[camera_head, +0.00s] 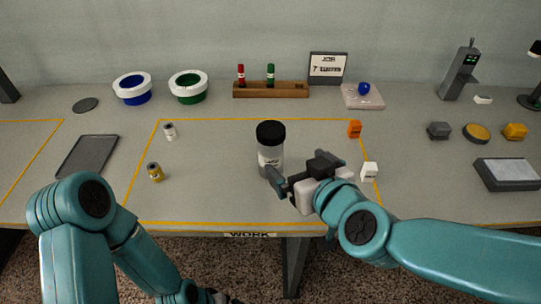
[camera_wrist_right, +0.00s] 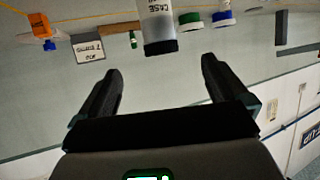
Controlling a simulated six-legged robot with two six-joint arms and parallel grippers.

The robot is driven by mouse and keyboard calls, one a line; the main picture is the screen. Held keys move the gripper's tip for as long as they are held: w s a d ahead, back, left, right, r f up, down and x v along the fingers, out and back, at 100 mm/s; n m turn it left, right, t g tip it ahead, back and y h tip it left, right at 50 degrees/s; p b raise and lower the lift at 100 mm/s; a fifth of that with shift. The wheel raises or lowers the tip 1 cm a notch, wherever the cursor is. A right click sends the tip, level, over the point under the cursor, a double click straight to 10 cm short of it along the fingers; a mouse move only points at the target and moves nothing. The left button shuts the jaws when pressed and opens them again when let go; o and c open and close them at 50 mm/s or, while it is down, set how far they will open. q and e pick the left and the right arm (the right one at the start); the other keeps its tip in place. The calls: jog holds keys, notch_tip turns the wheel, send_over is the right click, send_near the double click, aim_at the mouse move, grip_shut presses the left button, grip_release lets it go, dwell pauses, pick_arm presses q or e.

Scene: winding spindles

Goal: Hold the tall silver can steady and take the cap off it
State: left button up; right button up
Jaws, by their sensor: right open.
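The tall silver can (camera_head: 270,158) stands upright inside the yellow outline on the table, with a black cap (camera_head: 270,132) on top. In the right wrist view the can (camera_wrist_right: 157,18) hangs upside down in the picture, its dark cap (camera_wrist_right: 161,47) beyond the gap between my fingers. My right gripper (camera_head: 296,170) is open and empty, close to the can at its front right; part of it overlaps the can's lower right side. It also shows in the right wrist view (camera_wrist_right: 160,68). My left gripper (camera_head: 215,297) is low at the bottom edge, below the table front, mostly hidden.
A yellow small can (camera_head: 155,172) and a white one (camera_head: 169,131) stand left of the can. An orange block (camera_head: 354,129) and a white block (camera_head: 369,171) are on the right. A wooden rack (camera_head: 270,90) with two markers stands behind.

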aim_at(276, 146)
jog(key=b+x, duration=0.1)
jog(key=x, duration=0.5)
jog(key=b+x, duration=0.1)
jog(key=x, duration=0.2)
jog(key=shift+d+f+b, duration=0.2)
jog(key=shift+d+b, duration=0.1)
jog(key=shift+w+a+f, duration=0.1)
jog(key=shift+w+a, duration=0.25)
jog(key=shift+w, duration=0.05)
jog(key=x, duration=0.5)
jog(key=shift+w+a+b, duration=0.1)
jog(key=shift+w+b, duration=0.2)
jog(key=shift+b, duration=0.05)
jog(key=shift+s, duration=0.1)
jog(key=shift+c, duration=0.9)
jog(key=c, duration=1.4)
